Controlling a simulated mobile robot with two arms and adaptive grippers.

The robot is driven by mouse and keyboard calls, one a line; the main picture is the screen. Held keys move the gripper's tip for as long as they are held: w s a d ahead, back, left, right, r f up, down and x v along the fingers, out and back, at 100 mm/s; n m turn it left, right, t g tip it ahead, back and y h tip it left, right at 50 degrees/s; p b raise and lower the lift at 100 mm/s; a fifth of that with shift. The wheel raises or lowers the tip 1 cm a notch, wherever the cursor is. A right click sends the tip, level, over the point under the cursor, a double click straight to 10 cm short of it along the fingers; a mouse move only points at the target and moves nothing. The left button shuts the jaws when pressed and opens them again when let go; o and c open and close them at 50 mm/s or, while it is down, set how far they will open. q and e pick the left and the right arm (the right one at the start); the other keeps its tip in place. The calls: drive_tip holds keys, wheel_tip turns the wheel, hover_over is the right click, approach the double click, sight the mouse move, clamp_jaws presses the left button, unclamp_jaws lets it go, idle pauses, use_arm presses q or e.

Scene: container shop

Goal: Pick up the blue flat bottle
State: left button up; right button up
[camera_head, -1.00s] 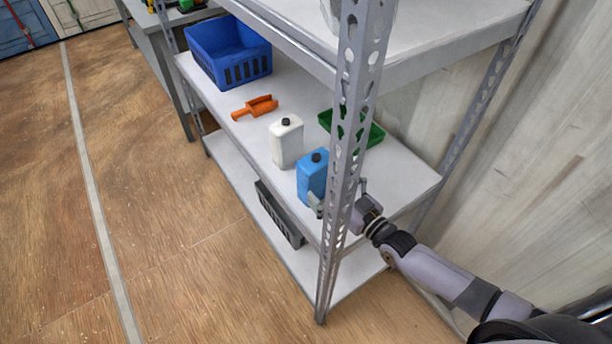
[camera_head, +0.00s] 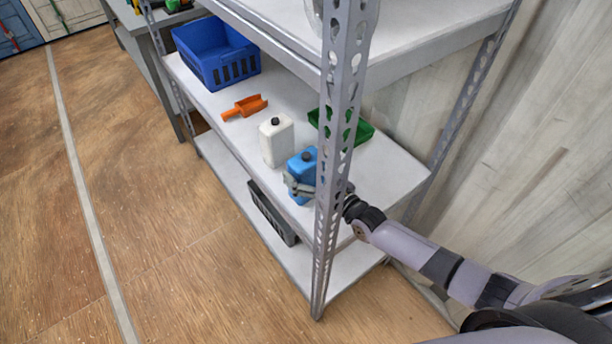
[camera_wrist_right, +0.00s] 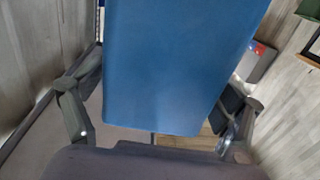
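The blue flat bottle (camera_head: 302,161) stands on the middle shelf, near its front edge and behind the perforated post. It has a dark cap. My right gripper (camera_head: 305,189) is at the bottle, with one finger across its front side; the post hides part of the gripper. In the right wrist view the blue bottle (camera_wrist_right: 175,65) fills the space between the two fingers of my right gripper (camera_wrist_right: 160,95). The fingers are spread, with a gap visible beside the bottle. My left gripper is not in view.
A white bottle (camera_head: 276,142) stands just left of the blue one. A green tray (camera_head: 362,133) lies behind, an orange scoop (camera_head: 245,107) and a blue crate (camera_head: 222,68) farther left. The metal post (camera_head: 334,170) stands close to my right arm. A dark crate (camera_head: 272,214) sits below.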

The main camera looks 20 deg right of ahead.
drive_tip(key=c, duration=1.2)
drive_tip(key=shift+r, duration=0.1)
